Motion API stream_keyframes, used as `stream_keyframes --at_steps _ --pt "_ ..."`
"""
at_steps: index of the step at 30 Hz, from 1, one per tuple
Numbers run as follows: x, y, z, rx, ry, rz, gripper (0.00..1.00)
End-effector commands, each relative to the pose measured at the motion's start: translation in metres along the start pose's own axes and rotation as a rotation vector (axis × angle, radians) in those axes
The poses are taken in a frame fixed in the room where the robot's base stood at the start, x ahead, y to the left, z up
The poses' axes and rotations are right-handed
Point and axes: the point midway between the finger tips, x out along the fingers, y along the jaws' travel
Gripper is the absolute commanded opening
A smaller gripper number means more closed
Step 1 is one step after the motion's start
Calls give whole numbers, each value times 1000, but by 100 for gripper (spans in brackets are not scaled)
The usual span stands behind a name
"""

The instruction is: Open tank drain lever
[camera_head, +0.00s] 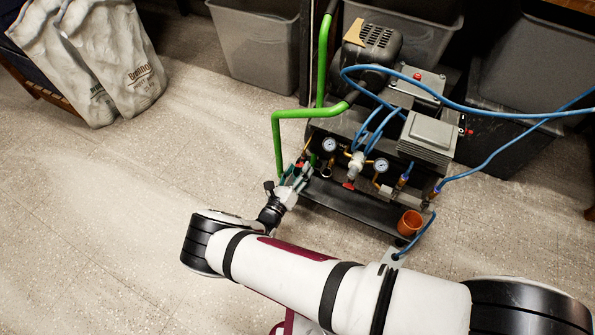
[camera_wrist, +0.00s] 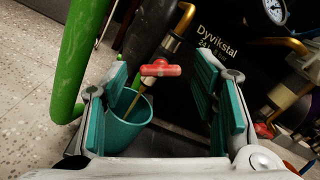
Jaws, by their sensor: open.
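A red lever (camera_wrist: 160,69) sits on a brass valve above a teal cup (camera_wrist: 128,132), in the middle of the wrist view. My gripper (camera_wrist: 162,82) is open, with its teal-padded fingers to the left and right of the lever in the picture. Nothing is held, and I cannot tell how far the lever lies beyond the fingertips. In the head view, my gripper (camera_head: 301,176) is at the left front end of the compressor (camera_head: 345,125), low beside the green tube. The lever is hard to make out there.
The green tube (camera_wrist: 82,55) passes close to my left finger. A second red handle (camera_wrist: 264,131) is right of my right finger. Open floor (camera_head: 130,190) lies left.

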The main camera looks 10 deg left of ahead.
Motion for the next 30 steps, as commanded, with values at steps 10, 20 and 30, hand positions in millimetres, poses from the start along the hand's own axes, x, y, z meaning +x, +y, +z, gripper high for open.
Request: stream_keyframes --at_steps 10,20,30 --pt "0 0 0 0 0 0 5" --pt "0 0 0 -32 0 1 5" --pt "0 0 0 -244 0 1 5"
